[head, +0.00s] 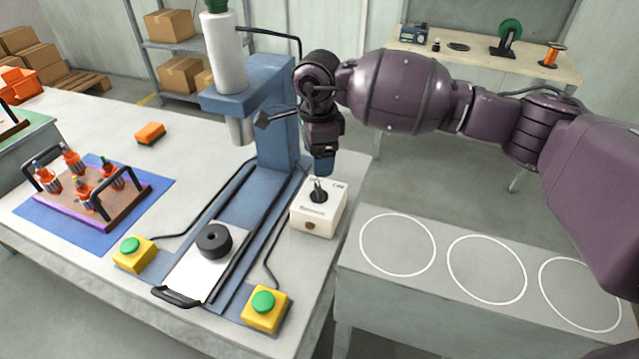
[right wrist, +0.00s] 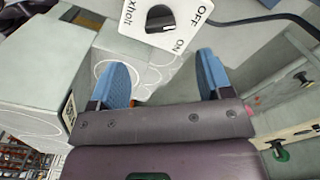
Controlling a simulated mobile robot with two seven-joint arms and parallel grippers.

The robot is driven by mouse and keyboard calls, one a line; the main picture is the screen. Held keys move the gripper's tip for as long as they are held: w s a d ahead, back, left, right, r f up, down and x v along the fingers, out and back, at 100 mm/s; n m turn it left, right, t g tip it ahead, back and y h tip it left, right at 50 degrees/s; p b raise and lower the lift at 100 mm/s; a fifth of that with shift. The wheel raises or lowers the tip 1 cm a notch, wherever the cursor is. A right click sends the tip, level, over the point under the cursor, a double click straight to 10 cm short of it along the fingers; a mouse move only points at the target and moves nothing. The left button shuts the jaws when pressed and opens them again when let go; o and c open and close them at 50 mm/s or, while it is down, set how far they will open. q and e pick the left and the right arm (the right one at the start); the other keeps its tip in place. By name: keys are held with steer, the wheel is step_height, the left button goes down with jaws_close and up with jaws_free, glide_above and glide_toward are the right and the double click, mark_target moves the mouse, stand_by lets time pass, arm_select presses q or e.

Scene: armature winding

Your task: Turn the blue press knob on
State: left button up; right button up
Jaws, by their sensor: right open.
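The blue press (head: 272,95) stands on the white workbench. Its control box (head: 320,218) is white, right of the press base, with a black knob (head: 318,190) on top. My left gripper is not in view.
Yellow boxes with green buttons stand at the left (head: 133,254) and right (head: 265,308) of the press base. A black ring (head: 214,241) sits on the white plate between them. A grey stand with white circles (head: 440,235) is at the right. A bottle tray (head: 125,203) is left.

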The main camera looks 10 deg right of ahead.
mark_target(318, 188)
step_height(318, 188, down, 8)
steer(key=shift+f+b, duration=0.1)
steer(key=shift+b, duration=0.25)
steer(key=shift+f, duration=0.5)
steer(key=shift+c, duration=0.3)
steer(key=c, duration=0.9)
steer(key=shift+o, duration=0.2)
